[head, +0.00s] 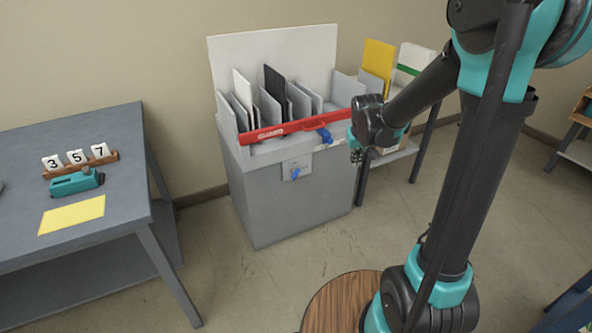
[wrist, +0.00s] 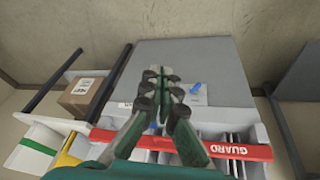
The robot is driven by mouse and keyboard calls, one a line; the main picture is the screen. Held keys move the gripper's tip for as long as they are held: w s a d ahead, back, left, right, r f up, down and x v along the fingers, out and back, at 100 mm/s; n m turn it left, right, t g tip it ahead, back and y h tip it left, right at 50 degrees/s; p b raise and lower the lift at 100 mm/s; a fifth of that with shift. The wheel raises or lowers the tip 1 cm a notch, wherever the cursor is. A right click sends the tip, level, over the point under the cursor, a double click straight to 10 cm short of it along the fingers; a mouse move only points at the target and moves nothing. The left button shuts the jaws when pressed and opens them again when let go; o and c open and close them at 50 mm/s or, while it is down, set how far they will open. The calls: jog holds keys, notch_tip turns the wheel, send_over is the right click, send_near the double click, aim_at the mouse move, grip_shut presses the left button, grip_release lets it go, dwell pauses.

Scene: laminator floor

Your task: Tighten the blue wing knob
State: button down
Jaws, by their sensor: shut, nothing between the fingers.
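A blue wing knob (head: 295,174) sits on a light plate (head: 297,168) on the front of the grey cabinet; it also shows in the wrist view (wrist: 196,89). A second blue piece (head: 324,135) is at the right part of the red guard bar (head: 290,129), partly hidden behind my fingers in the wrist view. My gripper (head: 356,156) is shut and empty, to the right of the cabinet front in the head view. In the wrist view my fingertips (wrist: 160,76) appear beside the plate, apart from the front knob in the picture; their depth gap is unclear.
The cabinet (head: 300,206) holds upright panels in slots behind the guard bar. A table (head: 110,225) with number tiles (head: 77,157), a teal device and a yellow sheet stands at left. A shelf with a cardboard box (wrist: 82,92) stands beside the cabinet.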

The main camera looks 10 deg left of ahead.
jog(key=w+a+f+n, duration=0.2)
jog(key=w+a+f, duration=0.3)
jog(key=w+a, duration=0.85)
jog(key=n, duration=0.2)
send_near(297, 172)
jog(key=shift+t, duration=0.3)
jog(key=f, duration=0.1)
jog(key=w+f, duration=0.1)
jog(key=f, duration=0.1)
jog(key=a+f, duration=0.1)
jog(key=shift+w+f, duration=0.2)
jog(key=shift+f, duration=0.2)
jog(key=shift+w+d+f, duration=0.35)
jog(key=shift+d+f, duration=0.05)
jog(key=shift+f, duration=0.2)
